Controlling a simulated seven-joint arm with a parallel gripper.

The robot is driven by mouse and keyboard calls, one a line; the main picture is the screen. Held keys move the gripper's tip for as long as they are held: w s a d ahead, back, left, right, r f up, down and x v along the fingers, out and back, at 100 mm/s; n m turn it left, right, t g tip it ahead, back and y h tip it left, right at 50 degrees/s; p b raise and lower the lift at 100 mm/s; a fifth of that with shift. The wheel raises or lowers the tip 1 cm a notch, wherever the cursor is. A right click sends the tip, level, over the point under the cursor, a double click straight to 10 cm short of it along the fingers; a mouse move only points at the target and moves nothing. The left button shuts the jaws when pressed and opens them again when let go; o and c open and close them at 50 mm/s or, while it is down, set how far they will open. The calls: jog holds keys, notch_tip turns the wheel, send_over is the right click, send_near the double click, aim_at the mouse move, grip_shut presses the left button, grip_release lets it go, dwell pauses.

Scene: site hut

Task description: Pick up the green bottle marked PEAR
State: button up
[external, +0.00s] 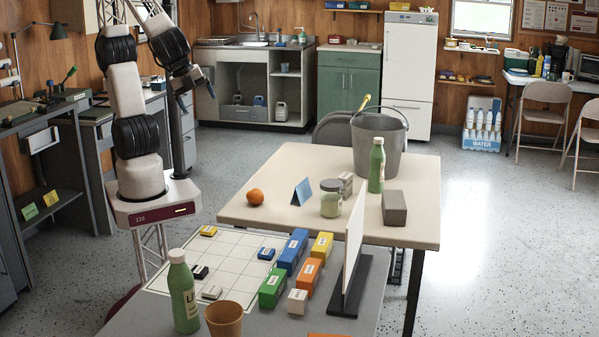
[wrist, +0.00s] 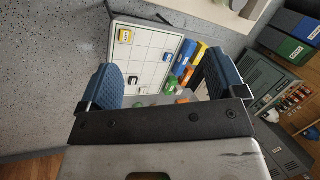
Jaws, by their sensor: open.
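One green bottle (external: 376,165) stands upright on the beige table beside the grey bucket; its label is too small to read. Another green bottle (external: 185,292) stands upright on the grey table in front, with a label that seems to start with "LI". I cannot read PEAR on either one. My gripper (external: 183,97) is raised at the upper left, well away from both bottles. In the wrist view, the blue fingers of my gripper (wrist: 163,82) are wide apart with nothing held between them. I cannot make out either bottle clearly in the wrist view.
A brown cup (external: 224,320) stands right of the front bottle. A white upright panel (external: 354,235), coloured blocks (external: 291,250) and a gridded board (external: 232,250) are on the grey table. The bucket (external: 380,143), a jar (external: 331,200) and a grey block (external: 394,208) surround the far bottle.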

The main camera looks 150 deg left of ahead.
jog(key=w+a+f+m+g+y, duration=0.1)
jog(key=w+a, duration=0.2)
jog(key=a, duration=0.3)
jog(key=w+a+f+m+y, duration=0.1)
jog(key=w+a+y, duration=0.15)
jog(key=a, duration=0.45)
jog(key=m+g+y, duration=0.1)
jog(key=m+y, duration=0.3)
jog(key=m, duration=0.4)
send_near(372, 157)
jog(key=s+a+r+v, duration=0.1)
jog(key=v, duration=0.9)
jog(key=a+f+m, duration=0.1)
jog(key=a+f, duration=0.1)
jog(key=a, duration=0.1)
jog(key=a+f+m+y, duration=0.1)
jog(key=a+f, duration=0.2)
jog(key=a, duration=0.1)
jog(key=a+f+m, duration=0.2)
jog(key=a+f, duration=0.1)
jog(key=a, duration=0.1)
jog(key=shift+s+a+f, duration=0.2)
jog(key=shift+a+f+m, duration=0.3)
jog(key=shift+a+f, duration=0.05)
jog(key=shift+f, duration=0.05)
jog(key=shift+y, duration=0.25)
jog(key=shift+s, duration=0.1)
jog(key=shift+x, duration=1.25)
jog(key=shift+a, duration=0.1)
